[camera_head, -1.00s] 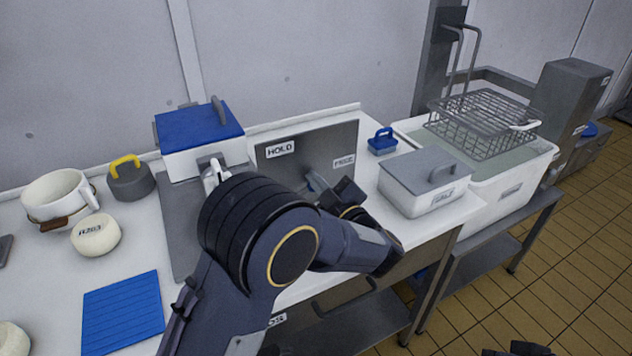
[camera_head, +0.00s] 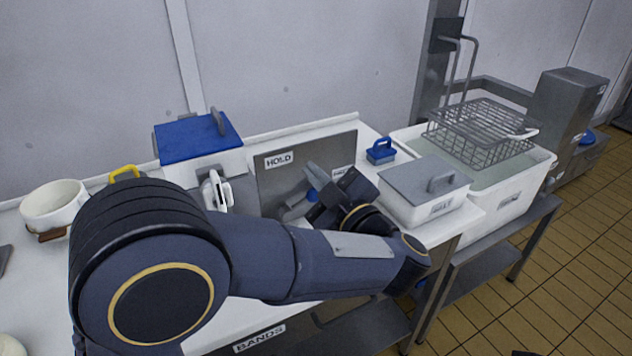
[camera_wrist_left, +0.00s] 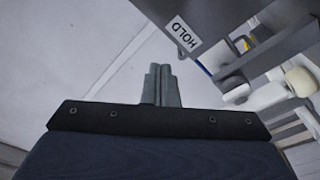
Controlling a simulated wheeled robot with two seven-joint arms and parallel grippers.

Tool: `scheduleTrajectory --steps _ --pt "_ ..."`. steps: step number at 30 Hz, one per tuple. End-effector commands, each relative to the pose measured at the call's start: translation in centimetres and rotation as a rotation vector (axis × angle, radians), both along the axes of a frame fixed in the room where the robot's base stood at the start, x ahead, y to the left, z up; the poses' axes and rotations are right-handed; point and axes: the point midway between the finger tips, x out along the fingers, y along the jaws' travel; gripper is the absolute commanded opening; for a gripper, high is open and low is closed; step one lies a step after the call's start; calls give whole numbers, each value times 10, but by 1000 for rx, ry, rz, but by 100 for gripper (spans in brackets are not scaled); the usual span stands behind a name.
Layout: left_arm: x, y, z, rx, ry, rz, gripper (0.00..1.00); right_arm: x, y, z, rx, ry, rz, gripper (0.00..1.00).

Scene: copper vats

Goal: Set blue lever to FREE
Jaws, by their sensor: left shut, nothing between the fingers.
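The grey lever panel (camera_head: 345,140) stands upright on the counter against the wall. Its HOLD label (camera_head: 279,160) is at the upper left; the label at the right is partly covered by my gripper. The blue lever (camera_head: 312,195) shows only in part, low on the panel, beside and partly behind my left gripper. My left gripper (camera_head: 314,172) is shut and empty in front of the panel; I cannot tell whether it touches the lever. In the left wrist view its closed fingers (camera_wrist_left: 162,85) show, with the panel (camera_wrist_left: 215,15) at the top. My right gripper is not in view.
A blue-lidded box (camera_head: 200,139) stands left of the panel. A small blue-handled block (camera_head: 381,152) and a grey-lidded white container (camera_head: 425,190) are to the right. Beyond is a basin with a wire basket (camera_head: 485,130). A white pot (camera_head: 52,205) is far left.

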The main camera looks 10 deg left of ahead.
Motion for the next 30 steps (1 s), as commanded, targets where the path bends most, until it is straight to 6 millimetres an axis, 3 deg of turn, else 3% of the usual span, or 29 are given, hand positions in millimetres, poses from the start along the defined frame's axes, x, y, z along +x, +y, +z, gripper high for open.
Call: scheduleTrajectory --steps 6,14,25,30 --pt "-39 -5 18 -1 -3 -3 0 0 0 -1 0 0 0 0" --pt "-57 -7 25 1 -1 0 0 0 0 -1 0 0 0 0" --pt "-53 -4 28 -9 -1 -12 0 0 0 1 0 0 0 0" --pt "-17 19 45 -94 7 -181 0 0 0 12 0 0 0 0"
